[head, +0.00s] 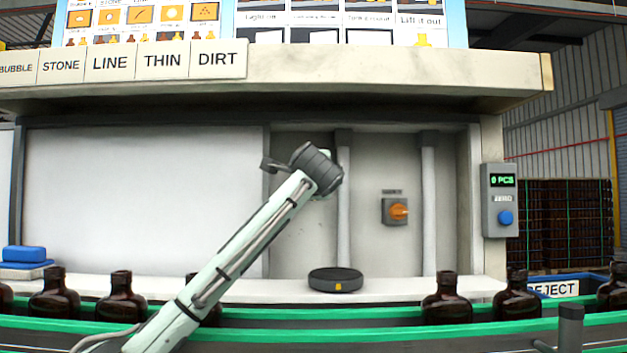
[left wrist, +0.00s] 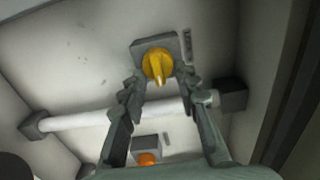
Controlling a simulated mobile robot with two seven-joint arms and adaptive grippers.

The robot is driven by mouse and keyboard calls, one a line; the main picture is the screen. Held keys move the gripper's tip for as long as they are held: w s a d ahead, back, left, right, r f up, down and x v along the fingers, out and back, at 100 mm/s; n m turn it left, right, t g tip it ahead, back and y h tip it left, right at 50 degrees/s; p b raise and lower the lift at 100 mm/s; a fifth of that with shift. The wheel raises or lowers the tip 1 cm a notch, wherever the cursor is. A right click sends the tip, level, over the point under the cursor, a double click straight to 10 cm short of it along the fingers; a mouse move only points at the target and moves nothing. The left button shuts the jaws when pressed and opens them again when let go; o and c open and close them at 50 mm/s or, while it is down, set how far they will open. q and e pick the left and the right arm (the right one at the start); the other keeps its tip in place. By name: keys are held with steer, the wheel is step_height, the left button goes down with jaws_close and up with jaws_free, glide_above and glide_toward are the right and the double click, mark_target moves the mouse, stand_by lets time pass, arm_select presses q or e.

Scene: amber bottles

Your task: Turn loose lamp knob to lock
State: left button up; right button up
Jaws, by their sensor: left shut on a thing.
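A yellow knob (left wrist: 158,66) on a grey square plate (left wrist: 140,47) sits between the fingertips of my left gripper (left wrist: 160,82) in the left wrist view. The gripper is shut on this knob, one finger on each side. The knob's ridge points down in that view. A second, orange knob (left wrist: 149,158) on its own plate shows lower down, past a white tube. It also shows in the head view as an orange knob (head: 399,211). In the head view my left arm hides the held knob; only a dark part of the gripper (head: 272,165) shows. My right gripper is not in view.
White vertical tubes (head: 429,205) stand in the recess. A round dark disc (head: 335,279) lies on the ledge below. Brown bottles (head: 447,300) stand along the green-railed conveyor in front. A counter box (head: 500,200) with a blue button is at right.

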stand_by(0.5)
arm_select(q)
steer(key=o, duration=1.1)
steer(key=shift+o, duration=0.2)
steer(key=shift+s, duration=0.1)
steer(key=s, duration=1.1)
steer(key=shift+s, duration=0.4)
